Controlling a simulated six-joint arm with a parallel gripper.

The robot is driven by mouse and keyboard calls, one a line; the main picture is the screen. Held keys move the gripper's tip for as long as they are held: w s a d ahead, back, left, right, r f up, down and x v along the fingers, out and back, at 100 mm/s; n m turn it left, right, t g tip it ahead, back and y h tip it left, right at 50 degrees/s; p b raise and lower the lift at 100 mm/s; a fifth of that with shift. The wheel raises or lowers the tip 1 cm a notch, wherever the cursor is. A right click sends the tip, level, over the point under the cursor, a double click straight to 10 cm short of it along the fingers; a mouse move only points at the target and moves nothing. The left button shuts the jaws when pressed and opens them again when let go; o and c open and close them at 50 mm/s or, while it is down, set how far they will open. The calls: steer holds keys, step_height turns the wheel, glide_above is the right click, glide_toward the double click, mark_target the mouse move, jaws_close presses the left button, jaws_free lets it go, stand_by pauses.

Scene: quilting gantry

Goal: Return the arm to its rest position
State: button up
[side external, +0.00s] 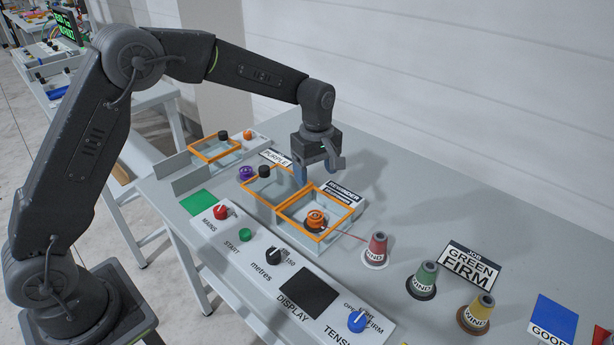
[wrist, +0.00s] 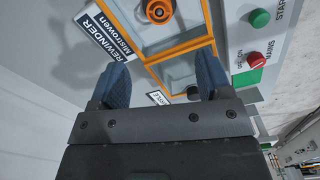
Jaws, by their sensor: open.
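My gripper (side external: 317,170) is open and empty, raised above the back of the orange-framed boxes, with its fingers pointing down. In the wrist view its two blue fingers (wrist: 160,88) are spread apart with nothing between them. An orange-framed box (side external: 341,201) holds an orange spool (side external: 315,218). A second orange-framed box (side external: 262,198), beside it to the left, has a black knob (side external: 264,171) at its back edge. My upper arm reaches from the base at the left over the table.
A front panel carries a red knob (side external: 221,212), a green button (side external: 245,235), a black dial (side external: 273,255) and a blue knob (side external: 357,320). Red (side external: 376,250), green (side external: 424,279) and yellow (side external: 477,312) cones stand at the right. A GREEN FIRM sign (side external: 470,266) stands behind them. The back right tabletop is clear.

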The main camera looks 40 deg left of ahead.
steer(key=s+a+r+m+t, duration=0.25)
steer(key=s+r+m, duration=0.45)
steer(key=s+r, duration=0.6)
steer(key=s+m+t, duration=0.3)
steer(key=s+m, duration=0.5)
steer(key=s, duration=0.9)
steer(key=shift+a+r, duration=0.3)
steer(key=shift+c, duration=0.5)
